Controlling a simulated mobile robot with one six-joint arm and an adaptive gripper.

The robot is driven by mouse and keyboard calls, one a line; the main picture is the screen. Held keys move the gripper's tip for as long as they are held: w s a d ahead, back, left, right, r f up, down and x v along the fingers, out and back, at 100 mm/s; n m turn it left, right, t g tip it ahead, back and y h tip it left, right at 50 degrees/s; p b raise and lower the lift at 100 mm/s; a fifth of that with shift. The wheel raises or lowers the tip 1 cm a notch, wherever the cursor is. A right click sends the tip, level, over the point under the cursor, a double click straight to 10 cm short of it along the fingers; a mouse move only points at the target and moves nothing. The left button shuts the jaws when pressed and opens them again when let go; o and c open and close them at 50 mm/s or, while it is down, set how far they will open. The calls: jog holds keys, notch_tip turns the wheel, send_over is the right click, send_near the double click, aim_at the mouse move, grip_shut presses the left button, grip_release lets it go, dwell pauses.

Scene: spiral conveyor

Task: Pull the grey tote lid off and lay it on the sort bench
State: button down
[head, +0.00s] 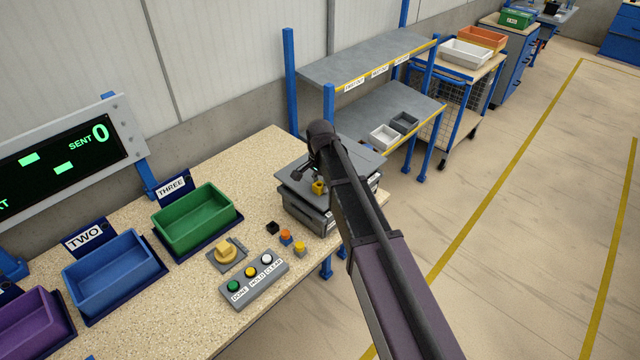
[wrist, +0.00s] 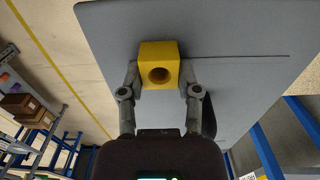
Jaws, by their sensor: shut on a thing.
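The grey tote lid (head: 292,184) is at the right end of the speckled sort bench (head: 262,160), over the grey tote (head: 305,214). In the wrist view the lid (wrist: 225,40) is a broad flat sheet with a yellow block handle (wrist: 160,49) that has a round hole. My gripper (wrist: 160,78) is shut on this handle, one finger on each side. In the head view the handle (head: 318,187) shows small below my dark wrist. My arm hides part of the lid and tote. I cannot tell how far the lid is from the tote rim.
Green (head: 197,221), blue (head: 113,275) and purple (head: 35,325) bins line the bench at left. A button box (head: 253,279), small cubes (head: 286,237) and a yellow piece on a grey plate (head: 227,252) lie nearer. Bare bench lies behind them. A grey shelf rack (head: 365,60) stands behind.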

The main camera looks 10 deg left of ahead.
jog(key=shift+r+p, duration=0.75)
jog(key=shift+r, duration=0.25)
jog(key=shift+f, duration=0.1)
